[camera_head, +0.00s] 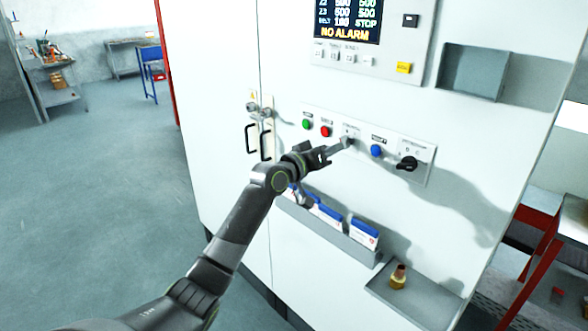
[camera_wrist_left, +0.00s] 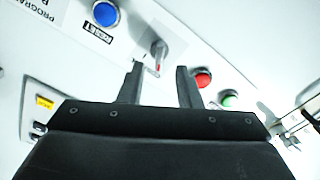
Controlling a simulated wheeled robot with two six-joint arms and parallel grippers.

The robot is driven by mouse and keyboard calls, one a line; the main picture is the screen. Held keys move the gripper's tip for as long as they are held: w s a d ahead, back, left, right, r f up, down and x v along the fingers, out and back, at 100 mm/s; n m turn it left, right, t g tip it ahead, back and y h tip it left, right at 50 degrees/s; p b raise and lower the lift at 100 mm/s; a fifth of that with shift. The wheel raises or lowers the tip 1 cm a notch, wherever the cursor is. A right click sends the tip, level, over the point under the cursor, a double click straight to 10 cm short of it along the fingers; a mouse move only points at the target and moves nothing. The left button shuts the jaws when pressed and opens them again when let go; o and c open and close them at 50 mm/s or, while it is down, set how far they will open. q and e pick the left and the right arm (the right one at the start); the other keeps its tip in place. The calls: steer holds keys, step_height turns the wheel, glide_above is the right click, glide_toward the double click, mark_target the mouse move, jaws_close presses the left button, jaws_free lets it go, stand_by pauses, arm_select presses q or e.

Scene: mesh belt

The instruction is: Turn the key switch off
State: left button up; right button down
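The key switch (camera_wrist_left: 158,56) is a small grey key with a red mark, on a white label plate in the left wrist view. It sits just ahead of the gap between the two fingers of my left gripper (camera_wrist_left: 160,68). The fingers are apart, with nothing visibly held. I cannot tell whether the fingers touch the key. My right gripper is in neither view.
On the panel are a green button (camera_head: 307,124), a red button (camera_head: 326,131), a blue button (camera_head: 376,151) and a black rotary knob (camera_head: 407,163). Above is a display (camera_head: 346,18) reading NO ALARM. Below, a rack (camera_head: 352,248) holds booklets, and a tray (camera_head: 432,300) juts out.

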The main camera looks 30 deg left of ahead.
arm_select(q)
steer(key=b+v, duration=0.2)
steer(key=v, duration=1.1)
steer(key=shift+s+b, duration=0.35)
steer(key=shift+b, duration=0.05)
